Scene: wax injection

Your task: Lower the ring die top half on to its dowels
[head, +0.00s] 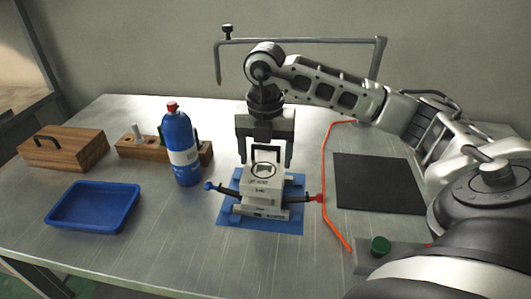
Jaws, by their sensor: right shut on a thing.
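The ring die top half (263,184) is a pale grey block with a dark emblem and lettering. It sits at or just above the lower half (250,211); I cannot tell whether a gap is left between them. The lower half rests on a blue mat (284,226). The dowels are hidden. My left gripper is not in view.
Dark rods reach out beside the die, one with a blue end (209,186), one with a red end (319,197). A blue bottle (181,150), blue tray (94,205), wooden box (62,148) and wooden rack (137,149) stand left. An orange cord (327,205) and black mat (378,183) lie right.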

